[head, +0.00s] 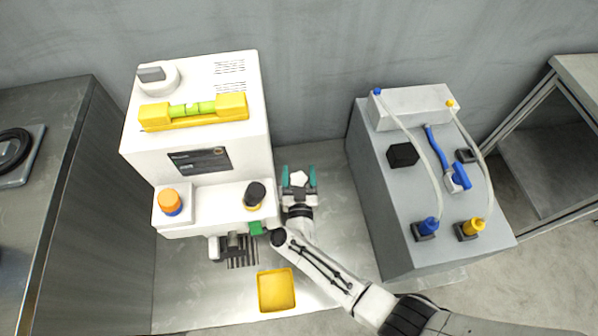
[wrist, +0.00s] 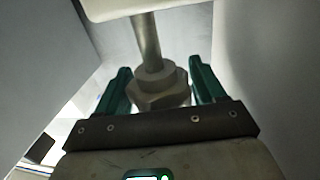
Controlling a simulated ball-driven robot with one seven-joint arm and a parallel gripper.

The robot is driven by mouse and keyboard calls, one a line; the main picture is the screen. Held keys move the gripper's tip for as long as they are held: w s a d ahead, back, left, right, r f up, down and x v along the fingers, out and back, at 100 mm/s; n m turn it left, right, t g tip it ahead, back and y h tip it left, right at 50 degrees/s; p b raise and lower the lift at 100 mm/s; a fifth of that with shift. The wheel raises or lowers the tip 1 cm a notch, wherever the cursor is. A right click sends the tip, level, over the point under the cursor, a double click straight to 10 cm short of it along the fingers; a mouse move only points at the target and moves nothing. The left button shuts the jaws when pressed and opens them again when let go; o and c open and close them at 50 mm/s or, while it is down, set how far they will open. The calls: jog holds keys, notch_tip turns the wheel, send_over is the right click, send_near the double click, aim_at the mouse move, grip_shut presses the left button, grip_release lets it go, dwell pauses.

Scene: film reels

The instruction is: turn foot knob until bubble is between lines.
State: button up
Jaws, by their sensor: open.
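A yellow spirit level (head: 193,111) with a green vial lies on top of the white machine (head: 225,150). The vial is too small to tell where the bubble sits against its lines. In the head view a white lobed shape (head: 299,178) shows between my fingers. My gripper (head: 299,172) is open, its green fingers on either side of the knob. They appear apart from it in the wrist view (wrist: 157,82).
A grey cabinet (head: 385,200) with tubes and blue and yellow fittings stands to the right. A yellow tray (head: 276,290) lies on the metal surface in front of the machine. Walls close in on both sides of my gripper.

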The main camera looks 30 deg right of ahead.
jog(key=p+v, duration=0.1)
jog(key=v, duration=0.9)
jog(key=shift+s, duration=0.2)
jog(key=shift+o, duration=0.2)
